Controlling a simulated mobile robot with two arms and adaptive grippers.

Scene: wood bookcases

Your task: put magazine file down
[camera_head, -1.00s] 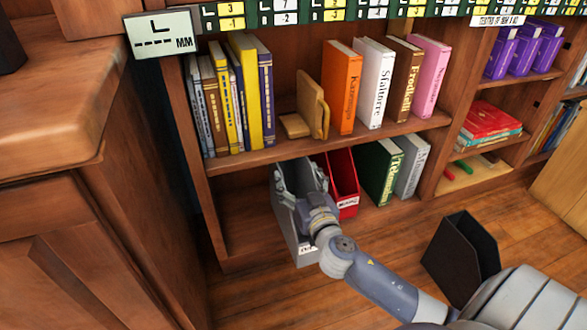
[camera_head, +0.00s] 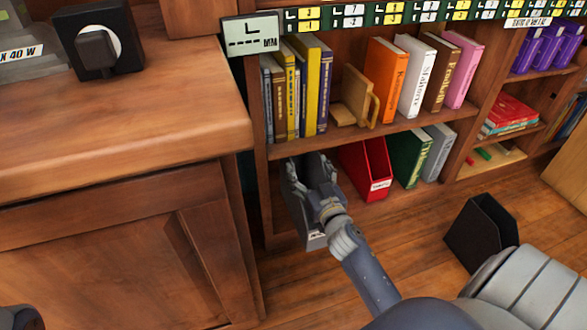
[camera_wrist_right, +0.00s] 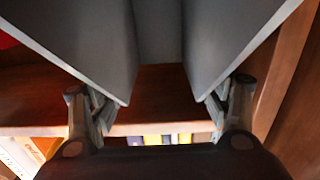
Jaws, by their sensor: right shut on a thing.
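The grey magazine file (camera_head: 298,215) is in the left part of the bookcase's bottom compartment, with its labelled front end towards me. My right gripper (camera_head: 316,192) is shut on it and covers part of it in the head view. In the right wrist view its two grey side walls (camera_wrist_right: 75,40) rise between my right gripper's fingers (camera_wrist_right: 158,112), one finger at each wall. I cannot tell whether its base touches the bottom board.
A red magazine file (camera_head: 368,170) stands right of the grey one with a gap between, then green (camera_head: 408,157) and grey books. The bookcase's left side panel (camera_head: 262,190) is close on the left. A black file (camera_head: 480,235) stands on the floor. A wooden cabinet (camera_head: 120,230) fills the left foreground.

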